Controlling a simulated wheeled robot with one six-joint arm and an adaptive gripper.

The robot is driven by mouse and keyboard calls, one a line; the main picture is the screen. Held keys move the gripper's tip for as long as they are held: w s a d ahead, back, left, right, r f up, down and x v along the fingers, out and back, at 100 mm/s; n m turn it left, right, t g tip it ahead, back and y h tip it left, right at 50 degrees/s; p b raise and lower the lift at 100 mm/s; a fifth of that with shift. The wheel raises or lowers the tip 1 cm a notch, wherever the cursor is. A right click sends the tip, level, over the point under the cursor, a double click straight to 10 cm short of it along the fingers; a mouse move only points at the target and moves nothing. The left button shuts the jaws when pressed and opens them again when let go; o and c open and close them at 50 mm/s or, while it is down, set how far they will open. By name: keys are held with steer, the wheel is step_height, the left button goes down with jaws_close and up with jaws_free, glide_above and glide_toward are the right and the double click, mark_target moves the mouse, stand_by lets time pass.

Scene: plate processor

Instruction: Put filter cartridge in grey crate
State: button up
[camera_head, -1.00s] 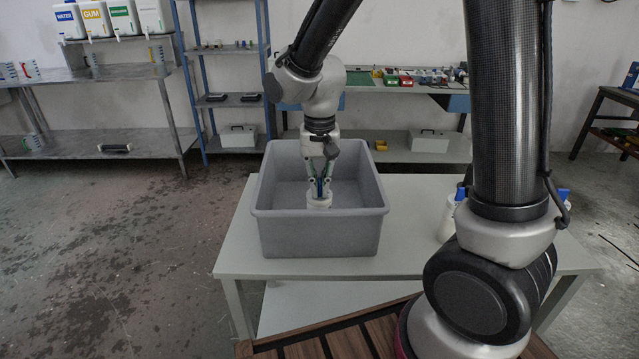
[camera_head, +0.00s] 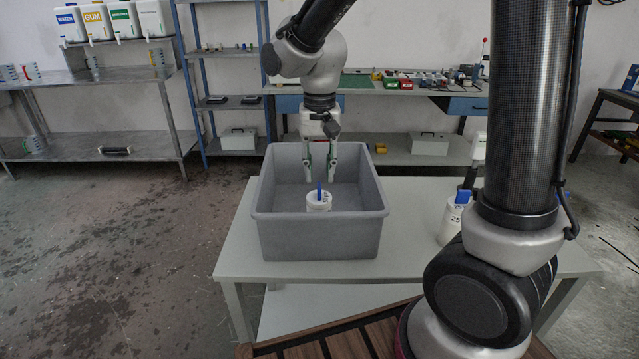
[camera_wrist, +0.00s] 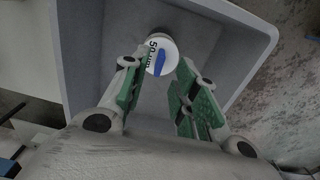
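The filter cartridge (camera_head: 319,200) is a short white cylinder with a blue handle on top. It stands upright inside the grey crate (camera_head: 318,238), which sits on a light table. The wrist view shows the cartridge (camera_wrist: 162,54) with "50" print on its top, beyond my fingertips and apart from them. My gripper (camera_head: 320,178) is above the crate, behind and higher than the cartridge in the head view. Its green-padded fingers (camera_wrist: 154,88) are spread, with nothing between them. The cartridge's lower part is hidden by the crate's front wall.
Another white cartridge with a blue handle (camera_head: 452,218) stands on the light table (camera_head: 410,205) right of the crate, partly hidden by my arm. The crate walls surround the space below my gripper. Shelves (camera_head: 100,145) and a bench (camera_head: 390,90) stand behind.

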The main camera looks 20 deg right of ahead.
step_height(320, 180, up, 6)
steer(key=s+d+r+n+t, duration=0.1)
steer(key=s+d+r+t, duration=0.1)
steer(key=s+d, duration=0.6)
steer(key=s+d+r+n+t, duration=0.2)
steer(key=s+d, duration=0.7)
steer(key=s, duration=0.1)
steer(key=shift+r, duration=0.3)
